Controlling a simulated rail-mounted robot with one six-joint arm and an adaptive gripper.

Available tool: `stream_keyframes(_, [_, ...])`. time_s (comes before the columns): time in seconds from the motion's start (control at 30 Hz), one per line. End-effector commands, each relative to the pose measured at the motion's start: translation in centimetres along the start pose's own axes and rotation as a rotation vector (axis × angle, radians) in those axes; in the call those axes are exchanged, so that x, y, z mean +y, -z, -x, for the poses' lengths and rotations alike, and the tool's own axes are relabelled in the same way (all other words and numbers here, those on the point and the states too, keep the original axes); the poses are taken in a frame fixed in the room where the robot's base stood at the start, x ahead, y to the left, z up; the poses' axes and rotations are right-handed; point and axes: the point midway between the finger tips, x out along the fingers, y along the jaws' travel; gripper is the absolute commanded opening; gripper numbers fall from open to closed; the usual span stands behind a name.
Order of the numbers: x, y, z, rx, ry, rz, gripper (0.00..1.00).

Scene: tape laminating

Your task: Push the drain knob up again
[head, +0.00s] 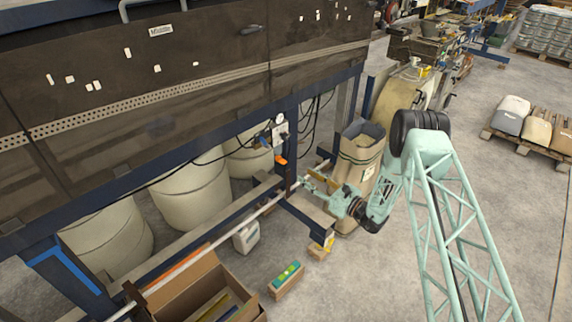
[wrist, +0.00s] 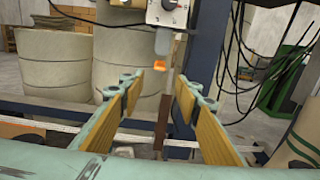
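A small orange knob (wrist: 159,66), which looks like the drain knob, hangs at the lower end of an air unit (wrist: 167,12) on a dark blue post. In the head view the orange knob (head: 281,160) also shows below the air unit (head: 278,130). My gripper (wrist: 160,88) is open and empty, with a yellow-padded finger on each side. In the wrist view the knob appears between the fingertips and slightly above them, apart from both. In the head view my gripper (head: 306,183) is to the right of the knob and lower.
Black hoses (wrist: 240,55) hang right of the post. Large pale drums (wrist: 122,62) stand behind to the left. A brown paper sack (head: 358,160) stands close by my gripper. A long rail (head: 235,218) runs below the unit. An open cardboard box (head: 205,290) is on the floor.

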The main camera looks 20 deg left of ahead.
Motion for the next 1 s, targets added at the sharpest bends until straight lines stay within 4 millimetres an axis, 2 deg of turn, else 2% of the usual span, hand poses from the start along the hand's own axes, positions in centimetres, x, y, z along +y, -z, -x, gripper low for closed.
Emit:
stream_keyframes(0.27, [0.1,0.1,-1.9,0.001,-0.002,0.001,0.31])
stream_keyframes(1.0, [0.1,0.1,-11.2,0.000,-0.001,0.000,0.31])
